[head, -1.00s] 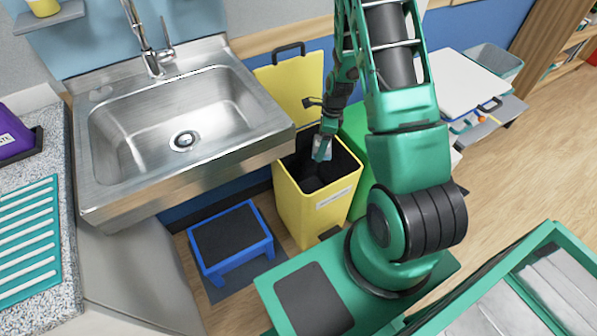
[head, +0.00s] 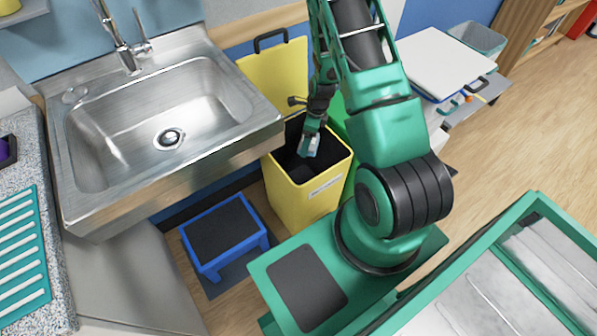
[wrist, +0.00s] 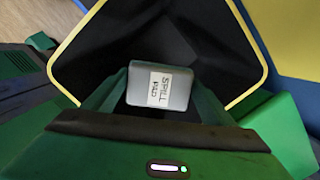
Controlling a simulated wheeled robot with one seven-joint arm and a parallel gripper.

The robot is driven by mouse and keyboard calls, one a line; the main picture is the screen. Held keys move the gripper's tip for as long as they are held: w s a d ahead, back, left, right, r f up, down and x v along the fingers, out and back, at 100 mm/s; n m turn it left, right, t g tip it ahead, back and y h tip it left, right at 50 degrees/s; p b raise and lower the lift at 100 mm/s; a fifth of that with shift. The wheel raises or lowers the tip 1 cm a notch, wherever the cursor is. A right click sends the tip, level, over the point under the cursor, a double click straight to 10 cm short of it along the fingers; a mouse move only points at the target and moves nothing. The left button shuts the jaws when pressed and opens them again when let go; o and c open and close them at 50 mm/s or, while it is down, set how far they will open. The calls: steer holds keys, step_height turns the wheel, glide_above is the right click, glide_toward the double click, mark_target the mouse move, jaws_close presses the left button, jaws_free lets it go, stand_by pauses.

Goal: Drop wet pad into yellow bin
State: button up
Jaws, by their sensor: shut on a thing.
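The yellow bin (head: 300,195) stands on the floor right of the sink, with its lid (head: 278,75) raised against the wall behind. Its dark opening shows below my gripper in the wrist view, with a yellow rim (wrist: 262,85). My gripper (head: 309,146) points down at the bin's mouth. It is shut on the pad (wrist: 158,103), a small grey block with a white label reading "SPILL PAD". The pad (head: 310,147) also shows pale blue-grey in the head view, over the bin's opening. Whether it is below the rim is hard to tell.
A steel sink (head: 100,165) is at the left of the bin. A blue step stool (head: 222,235) stands on the floor in front of the sink. A green bin-like object (wrist: 280,130) is close beside the yellow bin.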

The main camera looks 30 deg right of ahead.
steer(key=o, duration=1.1)
step_height(320, 180, up, 10)
steer(key=s+d, duration=0.1)
steer(key=shift+r, duration=0.25)
